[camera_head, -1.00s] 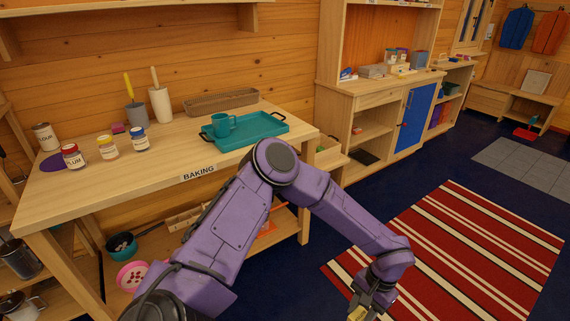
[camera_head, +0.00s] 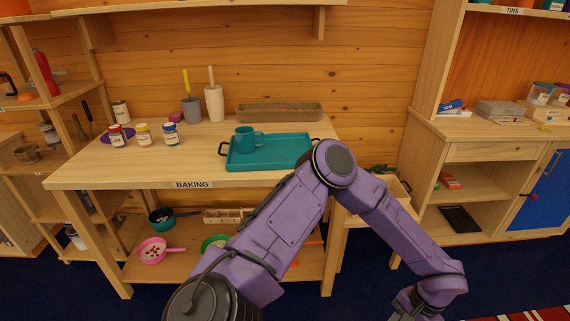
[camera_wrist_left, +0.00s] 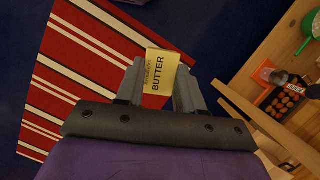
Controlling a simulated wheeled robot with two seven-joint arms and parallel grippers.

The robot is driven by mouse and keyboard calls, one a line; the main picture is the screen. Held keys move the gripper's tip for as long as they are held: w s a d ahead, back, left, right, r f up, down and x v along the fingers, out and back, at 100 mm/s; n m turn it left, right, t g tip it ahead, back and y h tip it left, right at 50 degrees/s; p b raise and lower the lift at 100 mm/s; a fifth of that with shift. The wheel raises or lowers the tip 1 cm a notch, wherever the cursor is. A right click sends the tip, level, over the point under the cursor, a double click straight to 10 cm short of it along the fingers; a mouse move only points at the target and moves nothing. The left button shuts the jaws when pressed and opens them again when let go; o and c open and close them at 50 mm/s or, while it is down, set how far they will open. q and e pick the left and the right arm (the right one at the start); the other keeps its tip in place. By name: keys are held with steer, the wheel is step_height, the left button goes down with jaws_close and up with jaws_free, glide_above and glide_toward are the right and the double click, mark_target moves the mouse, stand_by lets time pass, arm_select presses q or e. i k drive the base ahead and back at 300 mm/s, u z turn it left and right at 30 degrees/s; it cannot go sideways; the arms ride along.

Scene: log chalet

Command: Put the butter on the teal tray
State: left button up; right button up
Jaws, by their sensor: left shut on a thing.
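The teal tray (camera_head: 268,152) lies on the baking table, with a dark handle at its left end. A teal mug (camera_head: 246,139) stands on its left part; the right part is bare. My left gripper (camera_wrist_left: 159,82) is shut on the butter (camera_wrist_left: 162,66), a yellow block labelled BUTTER, held between its fingers over the floor. In the head view my left arm crosses in front of the tray's right side, and its gripper and the butter are cut off at the bottom edge. My right gripper is in neither view.
The baking table (camera_head: 125,173) also holds several jars (camera_head: 171,134) at left, two upright holders (camera_head: 214,103) and a long basket (camera_head: 279,112) behind the tray. Pans stand on its lower shelf. A cabinet (camera_head: 478,165) stands at right. The table front between jars and tray is clear.

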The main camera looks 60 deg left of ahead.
mark_target(276, 159)
steer(key=u, duration=0.95)
steer(key=i, duration=1)
steer(key=u, duration=1.1)
